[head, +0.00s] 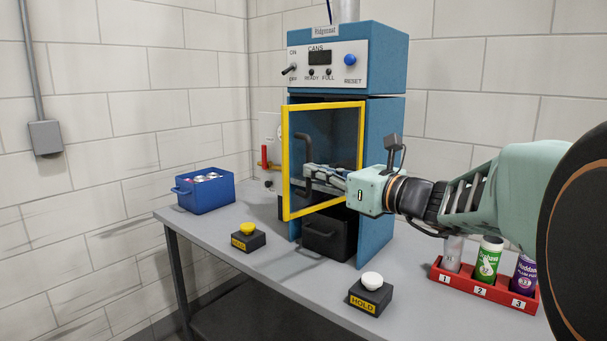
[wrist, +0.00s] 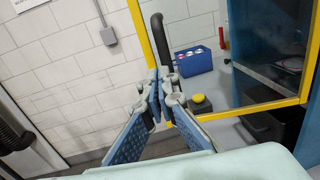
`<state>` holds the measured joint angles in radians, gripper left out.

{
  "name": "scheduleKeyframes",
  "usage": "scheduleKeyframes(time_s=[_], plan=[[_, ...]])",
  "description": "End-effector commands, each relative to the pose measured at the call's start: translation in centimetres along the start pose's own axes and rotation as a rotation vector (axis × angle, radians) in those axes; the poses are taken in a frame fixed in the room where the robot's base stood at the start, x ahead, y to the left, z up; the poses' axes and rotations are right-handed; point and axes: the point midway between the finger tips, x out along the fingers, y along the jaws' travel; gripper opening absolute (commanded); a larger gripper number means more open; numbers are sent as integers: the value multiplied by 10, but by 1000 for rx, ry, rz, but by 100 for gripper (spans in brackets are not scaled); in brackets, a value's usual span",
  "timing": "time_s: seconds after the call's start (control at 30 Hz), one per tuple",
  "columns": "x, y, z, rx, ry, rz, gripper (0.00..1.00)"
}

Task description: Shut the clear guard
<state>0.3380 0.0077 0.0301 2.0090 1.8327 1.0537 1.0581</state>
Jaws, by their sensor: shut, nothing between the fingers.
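The clear guard (head: 338,132) is a see-through panel in a yellow frame on the front of the blue machine (head: 383,150). It stands partly open, its left edge swung out from the machine. A dark bar handle (head: 300,142) is near its left edge; it also shows in the wrist view (wrist: 158,32). My gripper (head: 308,174) is shut and empty, in front of the panel with its fingertips close to the handle's lower part. In the wrist view the fingertips (wrist: 158,82) overlap the handle's lower end; whether they touch it, I cannot tell.
A black bin (head: 328,240) sits low in the machine. A blue crate of cans (head: 205,206), a yellow-button box (head: 248,240) and a white-button HOLD box (head: 370,300) stand on the grey table (head: 300,287). A red rack (head: 480,291) with cans is at right.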

Motion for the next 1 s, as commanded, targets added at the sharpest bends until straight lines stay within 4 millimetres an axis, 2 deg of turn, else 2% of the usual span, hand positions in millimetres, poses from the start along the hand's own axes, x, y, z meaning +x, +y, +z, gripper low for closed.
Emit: scheduleKeyframes(time_s=[0.17,0.53,0.6,0.73,1.0], plan=[[23,5,-1,0,0,7,0],[101,4,-2,1,-1,6,0],[115,4,-1,3,0,-46,0],[141,-6,-2,4,0,-139,0],[188,-30,0,2,0,-137,0]])
